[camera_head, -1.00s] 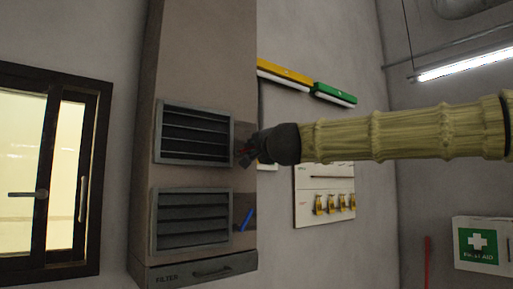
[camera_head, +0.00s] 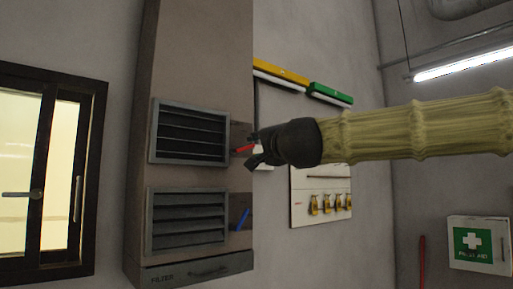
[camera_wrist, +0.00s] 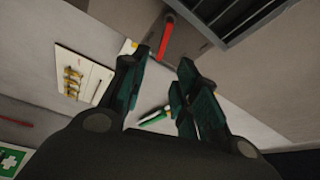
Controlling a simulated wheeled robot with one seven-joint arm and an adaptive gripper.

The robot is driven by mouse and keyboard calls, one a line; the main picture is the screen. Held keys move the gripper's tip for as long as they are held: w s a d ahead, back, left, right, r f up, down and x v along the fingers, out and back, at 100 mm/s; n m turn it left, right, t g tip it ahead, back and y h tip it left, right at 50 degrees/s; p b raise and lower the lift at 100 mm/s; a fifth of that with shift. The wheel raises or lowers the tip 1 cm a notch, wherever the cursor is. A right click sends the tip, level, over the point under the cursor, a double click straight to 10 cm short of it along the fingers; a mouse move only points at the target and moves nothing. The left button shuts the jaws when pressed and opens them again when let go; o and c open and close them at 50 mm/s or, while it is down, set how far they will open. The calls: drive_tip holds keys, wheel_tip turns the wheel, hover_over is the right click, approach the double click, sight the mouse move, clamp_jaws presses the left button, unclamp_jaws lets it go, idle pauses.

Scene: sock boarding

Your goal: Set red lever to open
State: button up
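The red lever (camera_head: 244,149) sits on the side of the grey-brown cabinet, beside the upper louvred vent. It lies nearly level in the head view. In the wrist view the red lever (camera_wrist: 166,38) shows just beyond my fingertips, pointing along the cabinet side. My gripper (camera_head: 253,149) is at the cabinet's right edge, close to the lever. In the wrist view my gripper (camera_wrist: 162,62) has its two fingers apart with nothing between them. I cannot tell whether a finger touches the lever.
A blue lever (camera_head: 244,218) sits lower on the cabinet (camera_head: 200,60) side, beside the lower vent (camera_head: 188,222). The upper vent (camera_head: 190,132) is close to my gripper. A white board (camera_head: 322,200) with yellow tags hangs on the wall behind. A first aid box (camera_head: 478,243) is at right.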

drive_tip(key=shift+v, duration=2)
